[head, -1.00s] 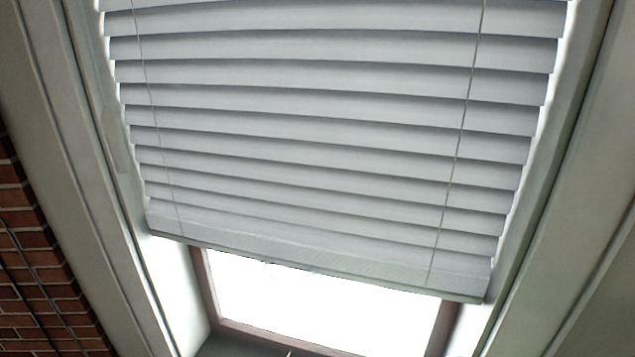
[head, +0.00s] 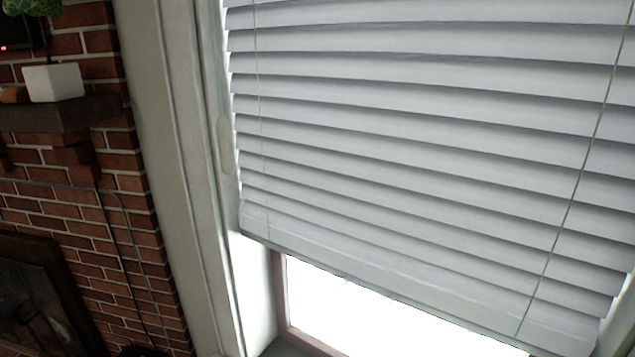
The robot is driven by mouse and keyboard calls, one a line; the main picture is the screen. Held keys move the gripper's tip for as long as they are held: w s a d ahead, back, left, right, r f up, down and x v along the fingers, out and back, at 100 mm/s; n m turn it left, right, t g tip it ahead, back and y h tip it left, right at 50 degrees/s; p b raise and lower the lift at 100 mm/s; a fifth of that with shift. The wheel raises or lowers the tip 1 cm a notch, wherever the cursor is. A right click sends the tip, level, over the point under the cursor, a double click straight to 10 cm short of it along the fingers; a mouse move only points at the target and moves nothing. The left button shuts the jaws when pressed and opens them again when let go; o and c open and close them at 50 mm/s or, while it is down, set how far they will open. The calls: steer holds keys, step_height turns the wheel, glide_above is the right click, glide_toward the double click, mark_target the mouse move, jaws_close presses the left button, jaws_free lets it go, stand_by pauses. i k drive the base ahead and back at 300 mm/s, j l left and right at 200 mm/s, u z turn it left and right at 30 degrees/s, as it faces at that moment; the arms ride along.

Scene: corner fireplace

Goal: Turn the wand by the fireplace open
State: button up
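A white slatted blind (head: 430,140) hangs over the window, its slats tilted and overlapping. A thin pale wand (head: 224,145) seems to hang along the blind's left edge, against the white window frame. It has a thicker, rounded lower end and is hard to tell from the frame behind it. The brick fireplace (head: 65,230) stands to the left of the window. My gripper is not in view.
Below the blind's bottom rail, bright window glass (head: 350,310) shows. A dark cable runs down the bricks.

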mark_target(224, 126)
steer(key=k+j+z, duration=0.1)
steer(key=j, duration=0.3)
steer(key=k+j, duration=0.25)
steer(key=j, duration=0.2)
steer(key=k+j+z, duration=0.15)
steer(key=j, duration=0.25)
steer(key=k, duration=0.05)
